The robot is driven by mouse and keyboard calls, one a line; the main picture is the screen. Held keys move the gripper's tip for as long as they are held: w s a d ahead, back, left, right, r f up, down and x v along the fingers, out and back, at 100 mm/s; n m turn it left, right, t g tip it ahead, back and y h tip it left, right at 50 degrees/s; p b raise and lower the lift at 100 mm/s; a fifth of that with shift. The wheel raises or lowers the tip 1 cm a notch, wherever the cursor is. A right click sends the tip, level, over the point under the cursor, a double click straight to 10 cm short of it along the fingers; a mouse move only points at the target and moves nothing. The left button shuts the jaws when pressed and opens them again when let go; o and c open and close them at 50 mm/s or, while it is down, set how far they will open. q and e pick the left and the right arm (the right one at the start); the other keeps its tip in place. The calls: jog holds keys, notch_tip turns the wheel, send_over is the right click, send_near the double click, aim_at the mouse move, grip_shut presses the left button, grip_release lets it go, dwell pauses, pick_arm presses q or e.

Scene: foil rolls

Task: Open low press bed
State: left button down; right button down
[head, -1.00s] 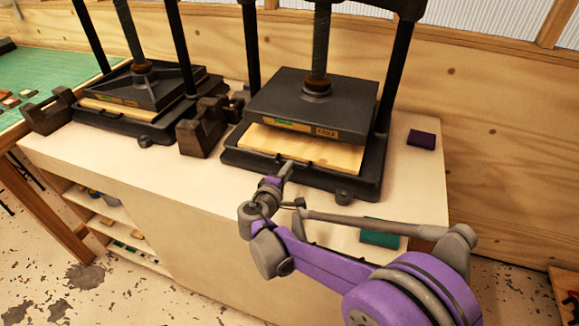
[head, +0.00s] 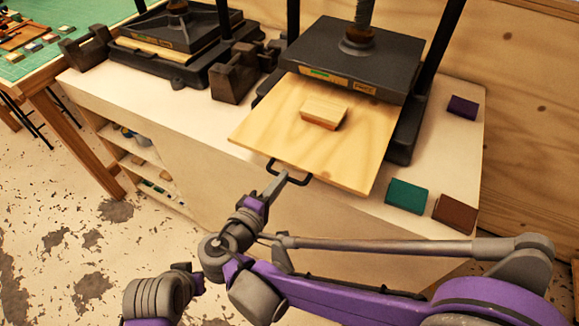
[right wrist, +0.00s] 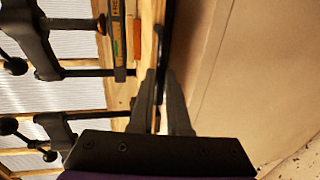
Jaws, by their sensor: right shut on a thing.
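The right-hand press (head: 350,70) has its pale plywood bed (head: 365,150) slid far out toward the front. The bed reaches past the bench's front edge. A small wooden block with a reddish-orange edge (head: 324,112) lies on the bed. A black bar handle (head: 298,182) is on the bed's front edge. My right gripper (head: 274,186) is shut on this handle. In the right wrist view, the handle (right wrist: 160,60) runs up between the fingers (right wrist: 161,105). My left gripper is not seen.
A second press (head: 175,40) with its bed in stands at left, with dark metal blocks (head: 235,78) between the presses. Teal (head: 407,196), brown (head: 455,214) and purple (head: 462,107) blocks lie right of the bed. A green-topped table (head: 60,40) is far left. Floor in front is open.

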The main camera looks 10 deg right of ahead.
jog(key=shift+v, duration=0.75)
jog(key=shift+f, duration=0.15)
jog(key=c, duration=0.9)
grip_release()
jog(key=shift+a, duration=0.1)
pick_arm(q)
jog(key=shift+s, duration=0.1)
